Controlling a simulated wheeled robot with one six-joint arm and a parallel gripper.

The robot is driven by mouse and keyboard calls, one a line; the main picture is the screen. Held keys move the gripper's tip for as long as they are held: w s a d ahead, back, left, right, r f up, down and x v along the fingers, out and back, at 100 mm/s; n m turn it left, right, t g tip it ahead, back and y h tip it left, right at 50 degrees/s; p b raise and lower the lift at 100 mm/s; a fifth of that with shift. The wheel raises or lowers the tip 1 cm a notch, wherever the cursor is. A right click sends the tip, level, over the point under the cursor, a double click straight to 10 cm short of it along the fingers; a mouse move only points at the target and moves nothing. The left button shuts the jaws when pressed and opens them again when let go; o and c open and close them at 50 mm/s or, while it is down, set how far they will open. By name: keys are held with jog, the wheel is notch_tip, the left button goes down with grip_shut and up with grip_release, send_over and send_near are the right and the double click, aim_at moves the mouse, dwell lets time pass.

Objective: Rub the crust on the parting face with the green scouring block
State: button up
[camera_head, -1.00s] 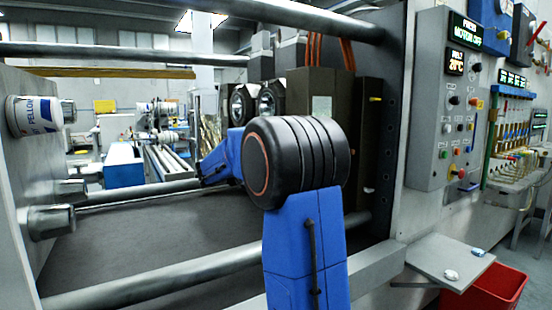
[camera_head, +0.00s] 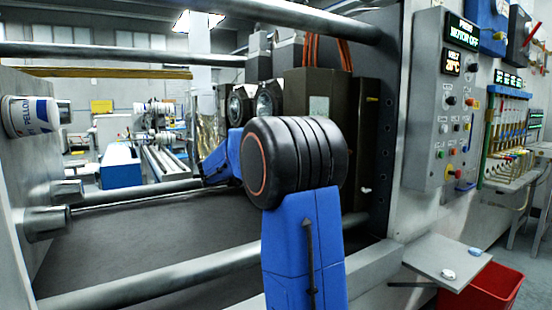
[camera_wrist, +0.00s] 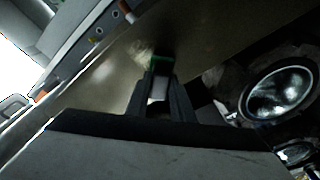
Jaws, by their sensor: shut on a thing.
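A pale, blurred patch that looks like crust (camera_wrist: 139,50) lies on that face, just left of the block. In the head view the dark mould block (camera_head: 312,95) stands behind my arm, and my gripper and the scouring block are hidden there.
Round shiny cavities (camera_wrist: 279,93) lie right of the face in the wrist view. Steel tie bars (camera_head: 160,281) cross the press in front and above. A control panel (camera_head: 450,110), a small shelf (camera_head: 440,258) and a red bin (camera_head: 497,290) are at the right.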

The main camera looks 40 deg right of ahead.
jog(key=shift+d, duration=0.2)
jog(key=shift+s, duration=0.1)
jog(key=shift+s+a, duration=0.9)
jog(key=shift+s, duration=2.75)
jog(key=shift+w+d, duration=0.3)
jog(key=shift+w, duration=0.95)
jog(key=shift+w+d, duration=0.35)
jog(key=shift+w, duration=0.85)
jog(key=shift+w+d, duration=0.3)
jog(key=shift+w, duration=0.95)
jog(key=shift+a, duration=0.1)
jog(key=shift+w+a, duration=0.25)
jog(key=shift+a, duration=0.7)
jog(key=shift+w+a, duration=0.2)
jog(key=shift+a, duration=0.75)
jog(key=shift+w+a, duration=0.25)
jog(key=shift+a, duration=0.7)
jog(key=shift+w+a, duration=0.15)
jog(key=shift+a, duration=0.6)
jog(key=shift+w+a, duration=0.15)
jog(key=shift+a, duration=0.55)
